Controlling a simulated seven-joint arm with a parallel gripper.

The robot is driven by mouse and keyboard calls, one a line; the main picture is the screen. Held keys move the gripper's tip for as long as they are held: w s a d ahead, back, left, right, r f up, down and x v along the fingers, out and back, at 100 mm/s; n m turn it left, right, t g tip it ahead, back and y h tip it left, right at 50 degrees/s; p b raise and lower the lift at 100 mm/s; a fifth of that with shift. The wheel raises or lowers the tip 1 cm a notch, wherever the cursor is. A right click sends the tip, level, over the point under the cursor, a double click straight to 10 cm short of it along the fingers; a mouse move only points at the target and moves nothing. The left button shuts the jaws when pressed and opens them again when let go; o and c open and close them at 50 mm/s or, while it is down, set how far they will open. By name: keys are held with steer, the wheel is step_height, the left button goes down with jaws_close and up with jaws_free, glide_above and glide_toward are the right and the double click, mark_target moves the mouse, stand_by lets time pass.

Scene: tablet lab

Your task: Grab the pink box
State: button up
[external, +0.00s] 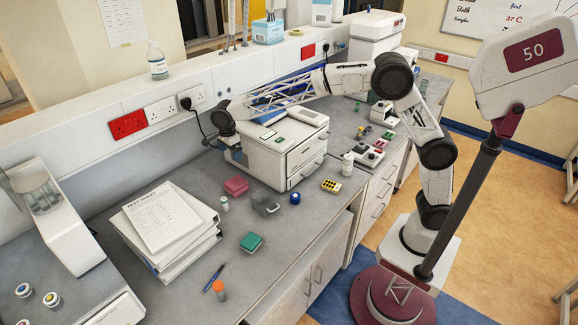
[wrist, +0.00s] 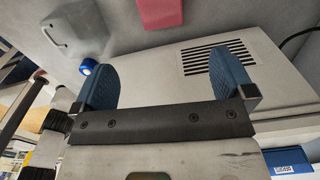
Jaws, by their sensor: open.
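The pink box (external: 236,186) lies on the grey bench, in front and left of the white drawer unit (external: 290,165). In the wrist view the pink box (wrist: 162,12) shows at the top edge, partly cut off, beyond the fingertips. My gripper (external: 236,156) is beside the drawer unit's left side, a little behind the pink box. Its fingers are small and partly hard to make out there. In the wrist view my gripper (wrist: 165,75) has its two blue fingers wide apart, with nothing held between them.
A grey container (external: 265,205) and blue round item (external: 295,198) stand right of the pink box. A small white bottle (external: 224,204) is just in front of it. Binders (external: 205,240) are stacked to the left. A green box (external: 251,242) lies nearer the bench edge.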

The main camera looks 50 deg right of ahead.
glide_above(236, 182)
step_height(236, 182, down, 13)
steer(key=shift+w+a+r, duration=0.1)
steer(key=shift+a+r, duration=0.05)
steer(key=shift+r, duration=0.05)
steer(key=shift+f, duration=1.3)
steer(key=shift+f, duration=2.55)
steer(key=c, duration=0.7)
steer(key=shift+r, duration=0.1)
steer(key=shift+c, duration=0.2)
